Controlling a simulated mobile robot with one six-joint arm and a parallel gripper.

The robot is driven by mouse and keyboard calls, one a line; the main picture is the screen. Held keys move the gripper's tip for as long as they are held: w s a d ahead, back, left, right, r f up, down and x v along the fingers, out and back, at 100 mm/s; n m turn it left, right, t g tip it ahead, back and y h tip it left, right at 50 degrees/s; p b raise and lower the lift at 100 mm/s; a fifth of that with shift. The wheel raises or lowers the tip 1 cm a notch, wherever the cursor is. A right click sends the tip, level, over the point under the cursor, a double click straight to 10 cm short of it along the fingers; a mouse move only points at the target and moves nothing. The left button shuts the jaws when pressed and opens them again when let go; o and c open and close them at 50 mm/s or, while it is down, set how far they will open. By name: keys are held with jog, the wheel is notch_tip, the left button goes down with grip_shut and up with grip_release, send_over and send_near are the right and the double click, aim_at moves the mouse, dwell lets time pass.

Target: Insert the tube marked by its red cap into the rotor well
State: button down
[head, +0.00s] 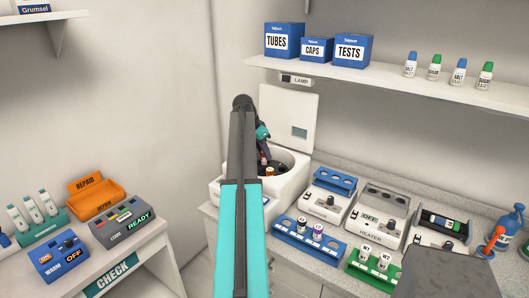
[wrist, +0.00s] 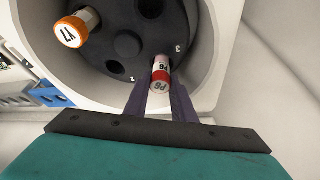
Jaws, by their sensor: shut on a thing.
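The red-capped tube (wrist: 161,74), marked P6, is between the two fingers of my gripper (wrist: 163,88) in the wrist view. My gripper is shut on it. Its cap faces the camera and its other end points to the dark rotor (wrist: 125,18), near the rim by the number 3. I cannot tell how deep it sits in a well. In the head view my arm hides most of my gripper (head: 264,145), which is over the white centrifuge (head: 288,187).
The centrifuge lid (head: 290,115) is raised behind. A blue rack (head: 310,247) and a heater (head: 377,215) stand to the right.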

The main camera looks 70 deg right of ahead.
jog(key=c, duration=1.4)
grip_release()
jog(key=b+v, duration=0.3)
jog(key=v, duration=1.1)
